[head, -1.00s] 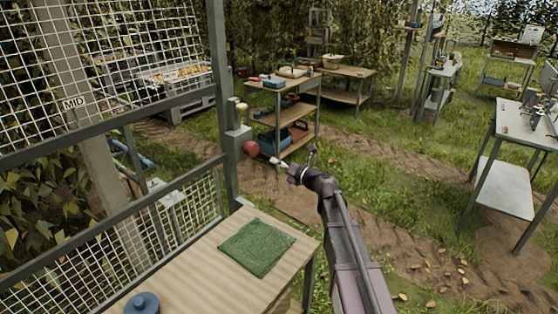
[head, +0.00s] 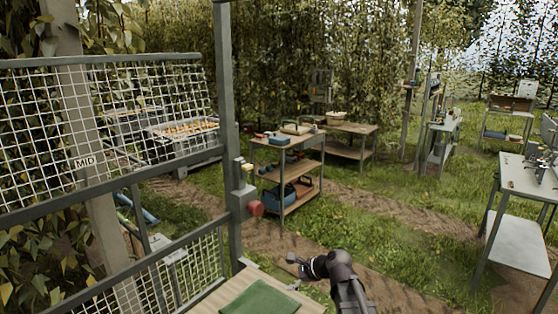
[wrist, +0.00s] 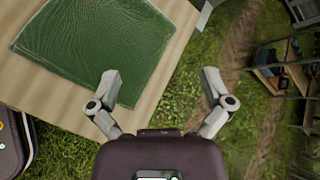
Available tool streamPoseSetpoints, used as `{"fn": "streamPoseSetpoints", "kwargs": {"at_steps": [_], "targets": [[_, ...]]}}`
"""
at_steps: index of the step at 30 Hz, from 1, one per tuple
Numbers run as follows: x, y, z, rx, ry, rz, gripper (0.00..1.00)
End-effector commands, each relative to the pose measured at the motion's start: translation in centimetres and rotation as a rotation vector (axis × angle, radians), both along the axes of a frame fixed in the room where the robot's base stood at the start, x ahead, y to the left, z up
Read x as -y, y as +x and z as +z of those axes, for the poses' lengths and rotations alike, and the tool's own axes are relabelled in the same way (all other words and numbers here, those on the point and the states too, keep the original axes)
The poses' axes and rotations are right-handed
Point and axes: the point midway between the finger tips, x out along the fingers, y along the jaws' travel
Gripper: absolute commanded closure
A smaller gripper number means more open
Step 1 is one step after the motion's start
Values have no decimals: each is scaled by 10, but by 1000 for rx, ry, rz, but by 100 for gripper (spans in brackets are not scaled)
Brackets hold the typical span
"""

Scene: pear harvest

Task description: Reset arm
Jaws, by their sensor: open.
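My gripper (wrist: 160,88) is open and empty in the wrist view, its two grey fingers spread apart over the edge of a wooden table (wrist: 50,100) and the grass beside it. In the head view my arm (head: 340,275) reaches up from the bottom edge, right of the table; the fingers are hard to make out there. A green cloth (wrist: 95,45) lies flat on the table, up and left of the fingers in the wrist view. Part of the cloth also shows at the bottom of the head view (head: 260,299).
A wire mesh gate (head: 110,130) with a grey post (head: 228,120) stands left of my arm. A red knob (head: 256,208) sits on the post. A shelf cart (head: 288,170) stands behind. A metal table (head: 520,235) is at right. Grass between is clear.

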Motion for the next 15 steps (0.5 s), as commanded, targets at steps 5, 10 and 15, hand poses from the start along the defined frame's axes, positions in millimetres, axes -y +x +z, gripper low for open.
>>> {"fn": "streamPoseSetpoints", "kwargs": {"at_steps": [5,10,15], "targets": [[18,-35,-21,104,-253,215,0],[41,-67,-39,177,-476,446,0],[67,-98,-53,222,-672,696,0]]}}
